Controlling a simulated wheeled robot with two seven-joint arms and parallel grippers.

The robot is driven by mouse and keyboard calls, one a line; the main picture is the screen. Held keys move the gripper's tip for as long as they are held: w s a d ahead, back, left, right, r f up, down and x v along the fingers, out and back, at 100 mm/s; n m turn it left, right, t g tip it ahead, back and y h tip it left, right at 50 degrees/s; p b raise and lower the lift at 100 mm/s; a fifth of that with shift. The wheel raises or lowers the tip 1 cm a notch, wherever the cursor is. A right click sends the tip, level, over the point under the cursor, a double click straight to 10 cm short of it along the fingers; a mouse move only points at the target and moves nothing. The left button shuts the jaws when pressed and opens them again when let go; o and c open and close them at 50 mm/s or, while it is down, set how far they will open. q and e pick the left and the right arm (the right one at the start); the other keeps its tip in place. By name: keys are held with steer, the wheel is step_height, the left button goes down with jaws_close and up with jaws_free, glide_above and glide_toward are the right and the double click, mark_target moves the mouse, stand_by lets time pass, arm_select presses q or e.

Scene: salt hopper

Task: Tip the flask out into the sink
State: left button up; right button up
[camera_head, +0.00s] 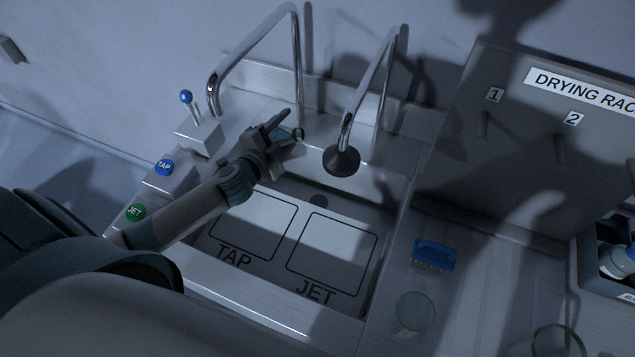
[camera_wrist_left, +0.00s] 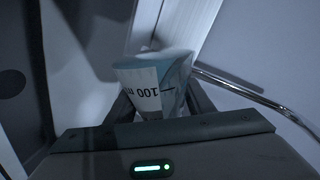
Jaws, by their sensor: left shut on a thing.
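My left gripper (camera_head: 279,132) is over the back left part of the sink (camera_head: 385,265), near the tap spouts, shut on the flask. My right gripper is not in view.
Two chrome spouts arch over the sink; the right one ends in a dark round head (camera_head: 341,160). A blue brush (camera_head: 433,255) and glass beaker (camera_head: 413,314) are right.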

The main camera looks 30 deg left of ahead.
arm_select(q)
steer(key=shift+a+f+m, duration=0.15)
steer(key=shift+a+m, duration=0.05)
steer(key=shift+m, duration=0.5)
stand_by(0.5)
steer(key=shift+d+r+y+p, duration=0.1)
steer(key=shift+r+y+p, duration=0.1)
steer(key=shift+y+p, duration=0.1)
steer(key=shift+d+r+m+p, duration=0.45)
steer(key=shift+m+p, duration=0.25)
steer(key=shift+p, duration=0.2)
steer(key=shift+f+m+y+p, duration=0.1)
steer(key=shift+m+y+p, duration=0.2)
steer(key=shift+m, duration=0.2)
stand_by(2.3)
steer(key=n+b, duration=0.1)
steer(key=a+f+n+h+b, duration=0.1)
steer(key=n+b, duration=0.1)
stand_by(0.3)
steer(key=shift+d, duration=0.1)
